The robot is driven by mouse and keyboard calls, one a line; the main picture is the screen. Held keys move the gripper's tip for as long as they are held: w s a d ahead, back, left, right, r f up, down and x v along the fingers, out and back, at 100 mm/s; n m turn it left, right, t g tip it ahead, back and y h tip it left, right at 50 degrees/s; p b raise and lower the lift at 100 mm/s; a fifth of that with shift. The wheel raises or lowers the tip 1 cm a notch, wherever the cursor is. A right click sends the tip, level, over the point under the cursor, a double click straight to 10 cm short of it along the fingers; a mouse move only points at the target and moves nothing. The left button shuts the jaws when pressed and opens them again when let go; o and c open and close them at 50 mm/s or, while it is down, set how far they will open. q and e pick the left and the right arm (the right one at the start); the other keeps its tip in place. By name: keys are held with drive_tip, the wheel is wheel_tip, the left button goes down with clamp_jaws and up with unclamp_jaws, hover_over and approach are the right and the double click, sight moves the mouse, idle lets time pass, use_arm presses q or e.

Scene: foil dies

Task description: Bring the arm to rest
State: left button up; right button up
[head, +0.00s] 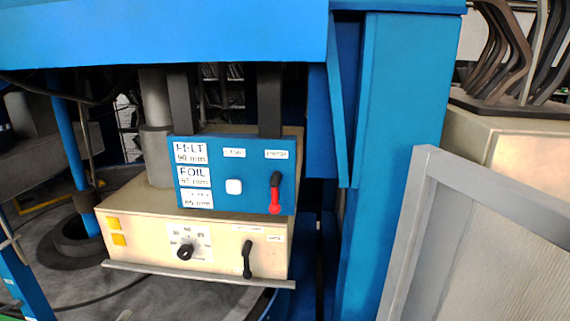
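Neither of my arms nor grippers shows in the head view. In front of me is a machine with a blue control panel (234,175).
A blue beam (160,30) crosses above the panel, and a blue upright (395,150) stands right of it. A grey framed panel (500,245) fills the lower right. Dark curved pieces (508,50) stand on a cream block (510,130) at the upper right.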

use_arm(q)
drive_tip(key=s+a+f+n+g+y, duration=0.1)
drive_tip(key=s+f+n+g+y, duration=0.3)
drive_tip(key=f, duration=0.8)
drive_tip(key=s+a+f+n+g+y, duration=0.1)
drive_tip(key=s+a+f+n+g, duration=0.15)
drive_tip(key=s+f+n, duration=0.6)
drive_tip(key=s+d+f+g+h, duration=0.2)
drive_tip(key=s+d+f+g, duration=0.2)
drive_tip(key=s+d+f, duration=0.45)
drive_tip(key=s+d+f+g+h, duration=0.2)
drive_tip(key=s+d+f+g, duration=0.3)
drive_tip(key=d, duration=0.7)
wheel_tip(320, 180, down, 32)
drive_tip(key=a+b, duration=0.1)
drive_tip(key=b, duration=0.2)
drive_tip(key=s+a+f+g+b, duration=0.1)
drive_tip(key=s+a+f+b, duration=0.1)
drive_tip(key=s+f, duration=1.5)
drive_tip(key=shift+a+f+y+b, duration=0.15)
drive_tip(key=shift+a+y+b, duration=0.15)
drive_tip(key=shift+a+y, duration=0.15)
use_arm(e)
wheel_tip(320, 180, down, 6)
drive_tip(key=shift+s+d+r, duration=0.15)
